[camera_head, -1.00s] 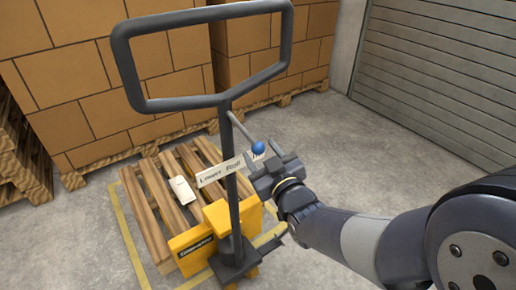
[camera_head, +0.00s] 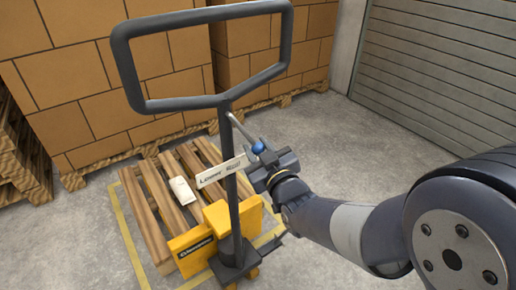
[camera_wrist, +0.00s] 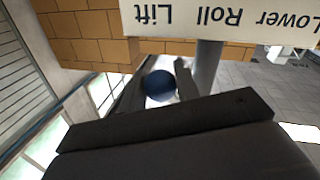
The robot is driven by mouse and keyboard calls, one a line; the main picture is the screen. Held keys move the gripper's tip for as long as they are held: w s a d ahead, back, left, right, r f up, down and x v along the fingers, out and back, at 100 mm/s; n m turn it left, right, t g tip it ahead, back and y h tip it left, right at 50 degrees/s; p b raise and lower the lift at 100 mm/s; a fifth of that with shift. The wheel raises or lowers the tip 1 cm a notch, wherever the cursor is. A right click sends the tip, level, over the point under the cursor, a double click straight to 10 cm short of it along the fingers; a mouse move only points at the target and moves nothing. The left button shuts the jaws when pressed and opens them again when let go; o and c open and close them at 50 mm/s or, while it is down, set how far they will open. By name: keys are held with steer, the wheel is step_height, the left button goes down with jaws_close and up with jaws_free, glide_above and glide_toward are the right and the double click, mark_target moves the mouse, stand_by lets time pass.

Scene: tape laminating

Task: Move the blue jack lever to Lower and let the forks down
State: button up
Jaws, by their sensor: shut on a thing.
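The blue knob (camera_head: 258,148) tops a thin grey lever (camera_head: 241,130) that slants from the jack's dark mast (camera_head: 233,190). My gripper (camera_head: 262,158) is shut on the knob from the right. In the wrist view the knob (camera_wrist: 160,85) sits between my two fingers (camera_wrist: 158,88). A white label plate (camera_head: 222,171) on the mast shows Lower on its left; its right end is partly hidden. In the wrist view the plate (camera_wrist: 225,18) reads Lower, Roll, Lift upside down, with the knob in line with Lift. The yellow fork body (camera_head: 219,222) stands at the pallet; the forks are hidden.
A dark handle loop (camera_head: 139,80) rises above the lever. A wooden pallet (camera_head: 150,203) with a white box (camera_head: 182,190) on it stands inside yellow floor lines. Stacked cartons (camera_head: 110,70) stand behind. The floor at the right is clear up to a grey shutter (camera_head: 440,70).

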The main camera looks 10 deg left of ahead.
jaws_close()
